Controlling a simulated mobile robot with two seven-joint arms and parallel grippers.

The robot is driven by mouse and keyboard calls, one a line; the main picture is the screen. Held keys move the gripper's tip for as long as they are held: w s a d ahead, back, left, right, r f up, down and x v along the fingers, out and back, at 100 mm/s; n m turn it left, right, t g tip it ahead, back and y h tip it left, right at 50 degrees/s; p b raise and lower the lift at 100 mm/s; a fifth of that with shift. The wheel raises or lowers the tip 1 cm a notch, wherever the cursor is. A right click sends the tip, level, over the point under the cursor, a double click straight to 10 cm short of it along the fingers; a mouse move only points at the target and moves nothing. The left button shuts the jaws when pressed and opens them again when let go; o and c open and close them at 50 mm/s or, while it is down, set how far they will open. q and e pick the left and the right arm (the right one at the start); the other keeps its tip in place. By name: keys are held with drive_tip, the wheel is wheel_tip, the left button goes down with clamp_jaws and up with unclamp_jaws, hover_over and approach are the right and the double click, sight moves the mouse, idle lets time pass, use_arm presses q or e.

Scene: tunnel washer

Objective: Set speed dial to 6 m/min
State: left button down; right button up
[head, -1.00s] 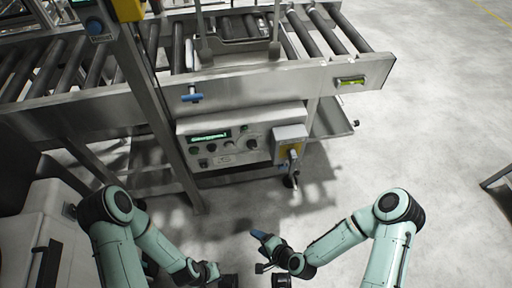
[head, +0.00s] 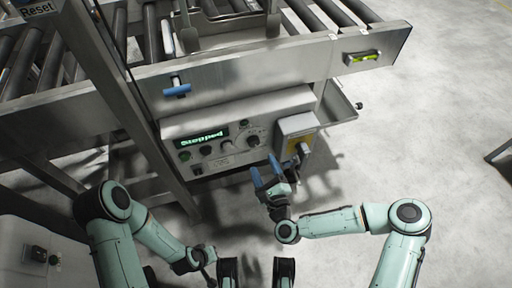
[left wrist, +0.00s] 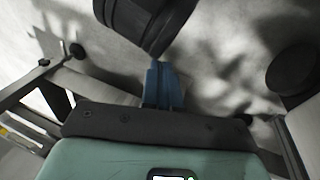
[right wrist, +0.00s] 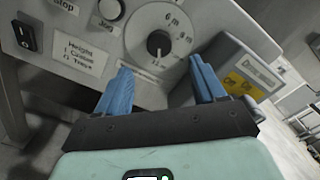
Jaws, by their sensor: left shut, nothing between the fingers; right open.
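The speed dial is a dark round knob on a pale scale plate. It sits at the right of the control panel's face in the head view (head: 254,140) and in the right wrist view (right wrist: 158,43). Its white mark points down, toward the lower labels; the 6 m label is above right. My right gripper (head: 265,172) is open and empty just in front of the panel, apart from the dial; in the right wrist view its blue fingers (right wrist: 160,70) are below the dial, on either side. My left gripper (left wrist: 160,72) is shut and empty, away from the panel.
A lit display (head: 202,137) and several buttons share the panel. A grey box with a yellow label (head: 298,137) projects just right of the dial. The roller conveyor's steel side rail (head: 260,70) runs above, with a blue handle (head: 177,88).

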sight(255, 144)
use_arm(q)
drive_tip(key=shift+w+a+f+t+b, duration=0.2)
drive_tip(key=shift+w+a+f+b, duration=0.2)
drive_tip(key=shift+w, duration=0.2)
drive_tip(key=shift+w+a+f+t+b, duration=0.25)
drive_tip(key=shift+w+f, duration=0.15)
drive_tip(key=shift+w, duration=0.2)
use_arm(e)
drive_tip(key=x, duration=0.8)
drive_tip(key=shift+w+a+f, duration=0.1)
drive_tip(key=shift+w, duration=0.1)
drive_tip(key=c, duration=1.1)
